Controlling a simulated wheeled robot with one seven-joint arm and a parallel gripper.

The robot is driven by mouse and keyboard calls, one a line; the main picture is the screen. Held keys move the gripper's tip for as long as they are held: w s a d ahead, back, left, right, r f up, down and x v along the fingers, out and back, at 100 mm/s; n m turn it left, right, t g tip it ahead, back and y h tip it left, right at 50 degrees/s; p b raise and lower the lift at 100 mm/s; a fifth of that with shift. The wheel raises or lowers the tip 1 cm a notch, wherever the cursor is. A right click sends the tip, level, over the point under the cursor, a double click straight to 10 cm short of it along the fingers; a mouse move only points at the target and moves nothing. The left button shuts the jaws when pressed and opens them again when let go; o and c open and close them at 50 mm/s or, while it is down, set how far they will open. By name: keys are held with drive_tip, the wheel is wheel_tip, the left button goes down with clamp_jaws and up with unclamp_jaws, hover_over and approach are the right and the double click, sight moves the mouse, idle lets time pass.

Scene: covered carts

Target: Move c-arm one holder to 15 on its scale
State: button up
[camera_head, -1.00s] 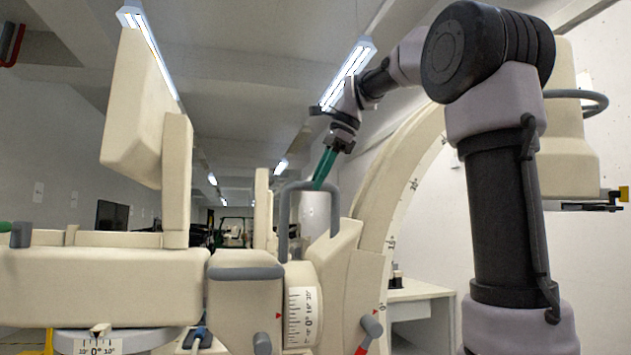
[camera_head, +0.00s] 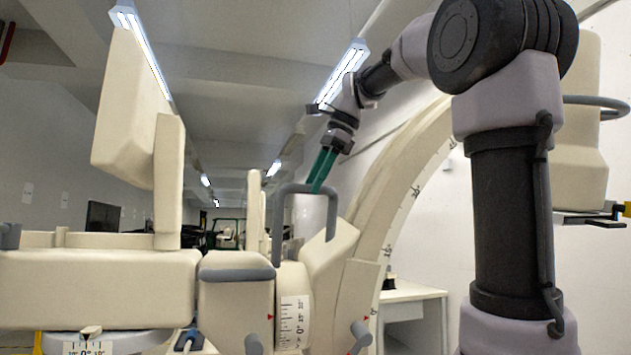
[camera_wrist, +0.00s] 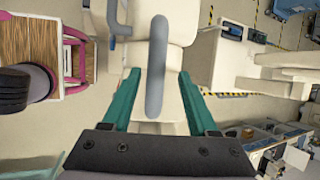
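The cream c-arm has a curved arc (camera_head: 405,180) with scale marks and a holder (camera_head: 330,250) at the arc's lower end. The arc's 0 mark is beside the holder's edge. A drum scale (camera_head: 293,322) on the holder's left has a red pointer close to its 0. A grey loop handle (camera_head: 281,225) rises from the holder; its bar also shows in the wrist view (camera_wrist: 157,60). My gripper (camera_head: 319,184) has teal fingers at the handle's top bar. In the wrist view my gripper (camera_wrist: 158,75) is open, fingers on either side of the bar, with gaps.
A long cream body (camera_head: 95,285) with an upright panel (camera_head: 125,110) stands on the left. Grey knobs (camera_head: 362,333) stick out from the holder. A white table (camera_head: 410,295) stands behind the arc. In the wrist view a wooden shelf cart (camera_wrist: 28,45) is at the left.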

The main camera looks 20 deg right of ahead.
drive_tip(key=v, duration=1)
drive_tip(key=shift+r, duration=0.35)
drive_tip(key=shift+s+d, duration=0.1)
drive_tip(key=shift+d, duration=0.05)
idle(0.5)
